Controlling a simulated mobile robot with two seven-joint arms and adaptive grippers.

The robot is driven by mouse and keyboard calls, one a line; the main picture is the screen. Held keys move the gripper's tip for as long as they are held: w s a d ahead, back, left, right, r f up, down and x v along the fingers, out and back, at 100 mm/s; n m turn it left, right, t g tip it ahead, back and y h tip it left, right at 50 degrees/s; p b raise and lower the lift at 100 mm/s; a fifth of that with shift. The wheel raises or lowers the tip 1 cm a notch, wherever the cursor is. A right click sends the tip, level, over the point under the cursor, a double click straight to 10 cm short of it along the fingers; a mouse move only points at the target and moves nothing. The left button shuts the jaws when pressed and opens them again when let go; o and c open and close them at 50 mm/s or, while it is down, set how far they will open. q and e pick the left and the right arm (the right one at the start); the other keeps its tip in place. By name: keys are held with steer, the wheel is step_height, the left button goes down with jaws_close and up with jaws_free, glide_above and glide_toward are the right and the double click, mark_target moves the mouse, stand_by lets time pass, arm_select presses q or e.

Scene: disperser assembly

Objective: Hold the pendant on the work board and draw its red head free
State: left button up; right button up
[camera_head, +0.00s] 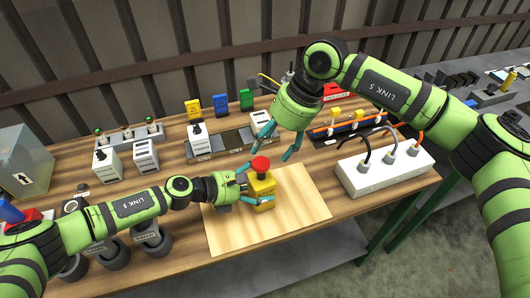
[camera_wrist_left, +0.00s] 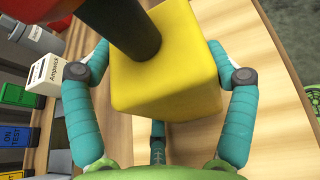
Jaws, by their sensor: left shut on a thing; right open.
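The pendant is a yellow box (camera_head: 263,188) standing upright on the pale work board (camera_head: 225,236), with a red mushroom head (camera_head: 260,164) on top. My left gripper (camera_head: 258,194) is shut on the yellow box, a finger on each side. In the left wrist view the yellow box (camera_wrist_left: 170,75) fills the middle between the teal fingers, and a dark stem (camera_wrist_left: 128,28) rises from it to the red head at the upper left. My right gripper (camera_head: 277,146) is open and empty, just above and behind the red head, apart from it.
A white power strip (camera_head: 383,170) with cables lies right of the board. Yellow, blue and green tags (camera_head: 220,104) stand at the back. White boxes (camera_head: 108,164) and dark round holders (camera_head: 112,253) are on the left. The board's front right is clear.

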arm_select(q)
steer(key=shift+s+f, duration=0.1)
steer(key=shift+f, duration=0.05)
arm_select(e)
steer(key=v, duration=0.6)
steer(key=shift+r, duration=0.4)
steer(key=shift+d, duration=0.1)
arm_select(q)
steer(key=o, duration=1.4)
steer(key=shift+o, duration=0.2)
